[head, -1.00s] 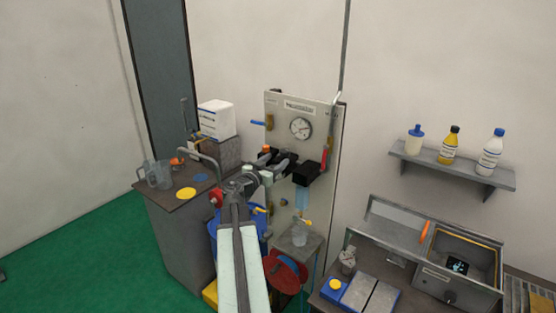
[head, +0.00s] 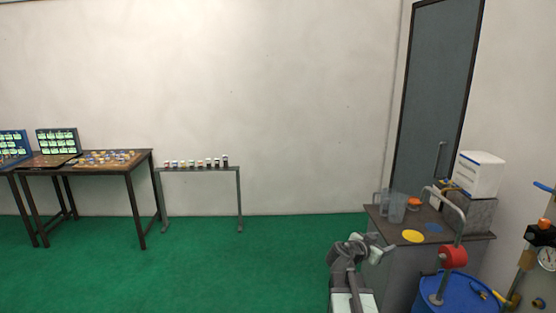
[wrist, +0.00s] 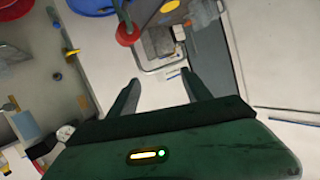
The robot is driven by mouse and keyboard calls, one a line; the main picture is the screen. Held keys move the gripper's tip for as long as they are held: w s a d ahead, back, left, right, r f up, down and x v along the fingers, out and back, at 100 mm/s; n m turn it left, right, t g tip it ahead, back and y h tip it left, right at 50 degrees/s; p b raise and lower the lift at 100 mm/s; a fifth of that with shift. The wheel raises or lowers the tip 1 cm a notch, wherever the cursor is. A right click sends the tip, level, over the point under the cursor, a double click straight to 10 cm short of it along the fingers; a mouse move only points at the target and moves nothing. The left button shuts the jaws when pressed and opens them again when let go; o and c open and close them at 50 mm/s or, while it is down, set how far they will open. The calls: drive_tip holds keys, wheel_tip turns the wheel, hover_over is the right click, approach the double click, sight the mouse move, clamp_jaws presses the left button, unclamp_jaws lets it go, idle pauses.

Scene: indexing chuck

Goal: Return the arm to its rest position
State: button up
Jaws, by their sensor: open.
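My arm (head: 350,275) stands raised at the bottom of the head view, right of centre, in front of the grey cabinet (head: 392,262). In the wrist view my gripper (wrist: 160,78) has its two dark fingers spread apart with nothing between them. Its green body fills the bottom of that view. The fingers are clear of everything around them. The wrist picture is tilted and shows the room at an odd angle. The lower part of my arm is cut off by the head view's bottom edge.
A blue drum (head: 459,291) with a red roller (head: 453,257) stands right of my arm. The cabinet carries clear jugs (head: 397,208), a yellow disc (head: 413,236) and a white box (head: 480,174). Green floor (head: 230,270) to the left is open, before a rack (head: 197,168) and table (head: 134,169).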

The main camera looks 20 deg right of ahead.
drive_tip(key=a+f+n+g+y+b, duration=0.1)
drive_tip(key=a+f+n+y, duration=0.15)
drive_tip(key=a+f, duration=0.6)
drive_tip(key=a+f+n+y+b, duration=0.2)
drive_tip(key=a+f+y, duration=0.2)
drive_tip(key=a, duration=0.9)
drive_tip(key=a+f+n+g+y+b, duration=0.1)
drive_tip(key=a+f+n+y, duration=0.2)
drive_tip(key=a+f, duration=0.6)
drive_tip(key=s+a+n+g+y, duration=0.3)
drive_tip(key=s+a+n, duration=0.4)
drive_tip(key=a, duration=0.4)
drive_tip(key=shift+s+a+f+n+y, duration=0.2)
drive_tip(key=shift+s+f+n+y, duration=0.15)
drive_tip(key=shift+s+y, duration=0.25)
drive_tip(key=shift+w, duration=0.15)
